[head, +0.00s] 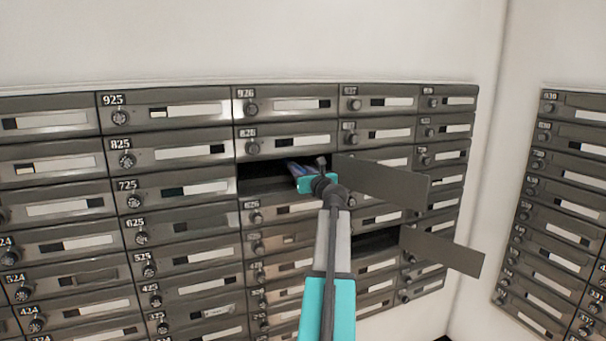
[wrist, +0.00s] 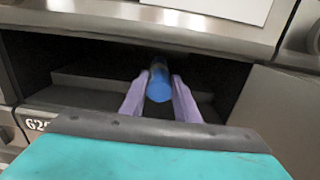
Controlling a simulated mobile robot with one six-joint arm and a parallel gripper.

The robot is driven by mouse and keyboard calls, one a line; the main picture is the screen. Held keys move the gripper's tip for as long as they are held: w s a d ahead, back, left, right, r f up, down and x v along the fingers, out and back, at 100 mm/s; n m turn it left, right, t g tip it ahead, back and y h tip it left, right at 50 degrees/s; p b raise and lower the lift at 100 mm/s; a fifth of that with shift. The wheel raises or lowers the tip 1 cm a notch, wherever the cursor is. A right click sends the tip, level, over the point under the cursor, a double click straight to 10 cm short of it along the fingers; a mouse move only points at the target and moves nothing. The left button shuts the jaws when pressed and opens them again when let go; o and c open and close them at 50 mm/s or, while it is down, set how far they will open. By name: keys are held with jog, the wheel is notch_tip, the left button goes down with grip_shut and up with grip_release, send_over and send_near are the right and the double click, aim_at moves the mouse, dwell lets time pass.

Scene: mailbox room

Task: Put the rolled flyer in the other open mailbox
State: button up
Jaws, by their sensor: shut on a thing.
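The blue rolled flyer (wrist: 159,84) is between the two purple fingers of my gripper (wrist: 158,92) in the wrist view, and the gripper is shut on it. The flyer points forward into the dark opening of the upper open mailbox (head: 262,178), below 826. In the head view my gripper (head: 298,170) is at the right part of this opening, and the flyer is barely visible there. The far end of the flyer fades into shadow. A second open mailbox (head: 375,246) is lower and to the right; my arm is left of it, and its inside is dark.
The upper mailbox's door (head: 385,183) stands swung out to the right of my gripper. The lower mailbox's door (head: 440,251) also sticks out to the right. The surrounding mailboxes are shut. Another mailbox bank (head: 565,200) is on the right wall.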

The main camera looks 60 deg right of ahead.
jog(key=shift+w+d, duration=0.1)
jog(key=shift+w, duration=0.05)
jog(key=o, duration=1.1)
dwell(0.3)
jog(key=shift+p, duration=0.3)
jog(key=p+v, duration=0.2)
jog(key=v, duration=1)
dwell(1.9)
dwell(0.6)
